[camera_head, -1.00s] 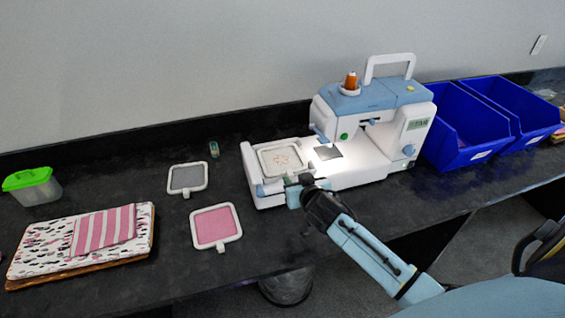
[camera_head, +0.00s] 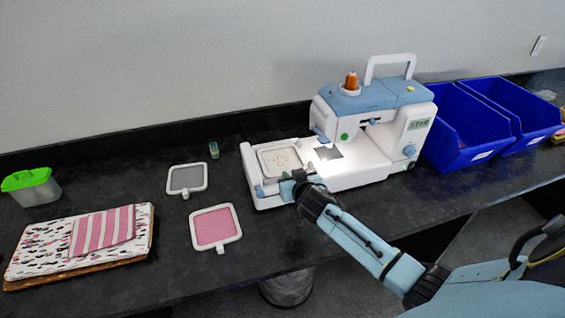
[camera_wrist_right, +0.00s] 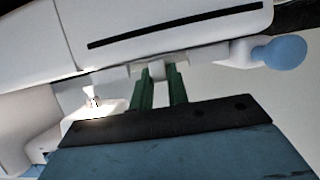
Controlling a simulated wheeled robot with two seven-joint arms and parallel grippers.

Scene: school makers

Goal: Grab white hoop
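The white hoop (camera_head: 262,158) is a rounded square frame with pale fabric and a faint orange design. It lies on the left bed of the white and blue sewing machine (camera_head: 372,172). My right gripper (camera_head: 288,183) is at the hoop's front edge. In the right wrist view its two green fingers (camera_wrist_right: 160,85) stand close together, one on each side of a small pale tab, and look shut on it. The tab's join to the hoop is hard to see there. My left gripper is not in view.
A grey-filled hoop (camera_head: 186,179) and a pink-filled hoop (camera_head: 215,227) lie on the dark table left of the machine. Patterned fabric (camera_head: 50,248) and a green-lidded box (camera_head: 35,187) are farther left. Blue bins (camera_head: 462,135) stand at the right.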

